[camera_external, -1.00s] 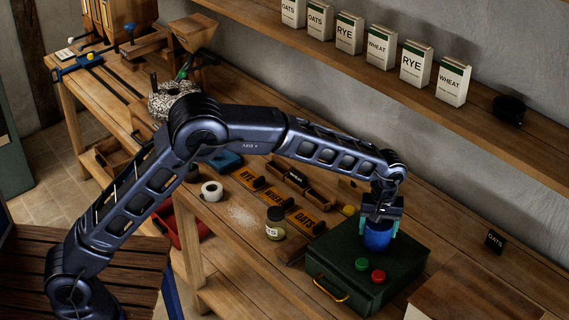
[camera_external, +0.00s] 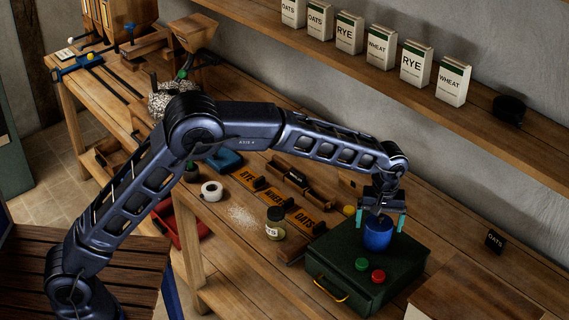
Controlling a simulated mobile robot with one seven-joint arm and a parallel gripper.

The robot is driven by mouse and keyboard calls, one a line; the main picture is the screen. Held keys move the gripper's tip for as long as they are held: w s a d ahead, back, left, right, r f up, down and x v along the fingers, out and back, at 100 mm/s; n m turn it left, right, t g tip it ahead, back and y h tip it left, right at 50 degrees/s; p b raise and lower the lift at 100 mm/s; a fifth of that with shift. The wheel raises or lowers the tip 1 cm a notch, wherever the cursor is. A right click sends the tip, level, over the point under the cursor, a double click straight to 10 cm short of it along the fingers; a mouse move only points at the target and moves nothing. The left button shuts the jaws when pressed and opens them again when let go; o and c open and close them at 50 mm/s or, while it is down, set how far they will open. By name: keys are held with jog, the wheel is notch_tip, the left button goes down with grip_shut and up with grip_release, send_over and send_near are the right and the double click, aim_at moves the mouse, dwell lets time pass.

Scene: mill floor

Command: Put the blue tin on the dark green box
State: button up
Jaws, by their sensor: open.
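The blue tin (camera_external: 377,236) stands upright on top of the dark green box (camera_external: 330,262), toward the box's back part. The box sits on the bench and has a yellow handle on its front. My gripper (camera_external: 380,218) is directly above the tin, pointing down. Its teal fingertips are spread apart on either side of the tin's upper part, with a visible gap, so the gripper is open and holds nothing.
A green knob (camera_external: 361,264) and a red knob (camera_external: 378,276) are on the box top in front of the tin. A jar (camera_external: 275,224) stands left of the box. Cartons (camera_external: 416,63) line the shelf behind.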

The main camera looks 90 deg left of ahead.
notch_tip(320, 180, up, 10)
jog(key=shift+f, duration=0.25)
jog(key=shift+s+r, duration=0.1)
jog(key=shift+r, duration=0.1)
jog(key=s+d+r+m+t, duration=0.1)
jog(key=s+d+r+m, duration=0.2)
jog(key=s+d+r, duration=0.45)
jog(key=s+d+r+m+t, duration=0.1)
jog(key=s+d+r+m, duration=0.3)
jog(key=s, duration=0.6)
jog(key=s+d+r+m, duration=0.1)
jog(key=s+d+r, duration=0.4)
jog(key=s+d, duration=0.3)
jog(key=s+d+f+m+t, duration=0.1)
jog(key=s+d+f+m, duration=0.1)
jog(key=s, duration=0.7)
jog(key=s+d+f+m, duration=0.3)
jog(key=s+m, duration=0.1)
jog(key=s, duration=0.6)
jog(key=s+d+f+m+t, duration=0.1)
jog(key=s+d+f+m, duration=0.1)
jog(key=s, duration=0.8)
jog(key=shift+d+f+m+t, duration=0.3)
jog(key=shift+d+f+m, duration=0.1)
jog(key=shift+f, duration=0.1)
